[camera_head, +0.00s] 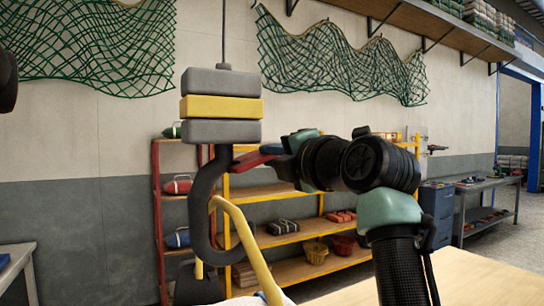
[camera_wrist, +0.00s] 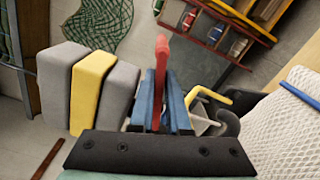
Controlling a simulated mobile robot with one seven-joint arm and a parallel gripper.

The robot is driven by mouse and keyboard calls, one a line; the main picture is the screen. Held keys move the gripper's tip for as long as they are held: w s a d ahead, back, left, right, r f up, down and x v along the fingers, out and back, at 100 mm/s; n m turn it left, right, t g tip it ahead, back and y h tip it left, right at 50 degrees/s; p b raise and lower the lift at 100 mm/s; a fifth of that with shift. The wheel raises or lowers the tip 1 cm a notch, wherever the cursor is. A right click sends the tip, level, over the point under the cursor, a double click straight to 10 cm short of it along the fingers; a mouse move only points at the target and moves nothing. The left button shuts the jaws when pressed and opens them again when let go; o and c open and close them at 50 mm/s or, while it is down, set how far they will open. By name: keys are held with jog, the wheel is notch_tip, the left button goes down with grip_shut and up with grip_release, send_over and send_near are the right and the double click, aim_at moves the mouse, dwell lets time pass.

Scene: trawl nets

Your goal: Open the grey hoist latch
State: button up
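The grey hoist block (camera_head: 222,79) with a yellow band (camera_head: 222,107) hangs from a cable in the head view. A dark grey hook (camera_head: 203,205) hangs below it. A red latch lever (camera_head: 250,160) sticks out from the top of the hook toward my gripper (camera_head: 272,149). In the wrist view, the red lever (camera_wrist: 161,65) lies between the two blue fingers of my gripper (camera_wrist: 161,95), which sit close against both sides of it. The block (camera_wrist: 88,92) is to their left. Where the lever joins the hook is partly hidden.
A yellow bar or loop (camera_head: 245,245) passes by the hook, above a white mesh bundle (camera_wrist: 280,125). Shelves (camera_head: 285,240) with several goods stand behind. A pale table (camera_head: 440,275) is at the lower right. Green nets (camera_head: 340,60) hang on the wall.

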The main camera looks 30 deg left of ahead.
jog(key=shift+o, duration=0.5)
jog(key=b+v, duration=0.3)
jog(key=v, duration=1)
jog(key=shift+b, duration=0.35)
